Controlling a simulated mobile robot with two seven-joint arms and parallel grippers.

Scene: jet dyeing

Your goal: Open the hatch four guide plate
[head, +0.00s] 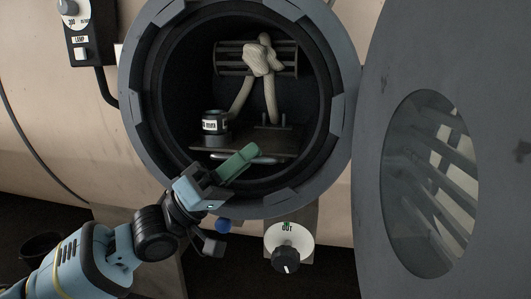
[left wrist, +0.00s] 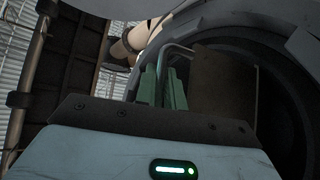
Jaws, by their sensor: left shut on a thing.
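The round hatch (head: 138,70) stands open, its dark inside showing. A dark flat guide plate (head: 262,140) lies low inside it, with a pale metal bar handle (head: 262,160) at its near edge. My left gripper (head: 246,157), with green fingers, reaches in at the lower rim and is shut on this handle. In the left wrist view the green fingers (left wrist: 163,88) close around the bent metal handle (left wrist: 178,48), beside the brownish plate (left wrist: 225,85). The fingers hide part of the handle. My right gripper is not in view.
A pale rope (head: 263,55) hangs knotted over a slatted bar inside the hatch. The big hatch door (head: 380,60) with an oval window is swung right. A knob marked OUT (head: 288,245) sits below the rim.

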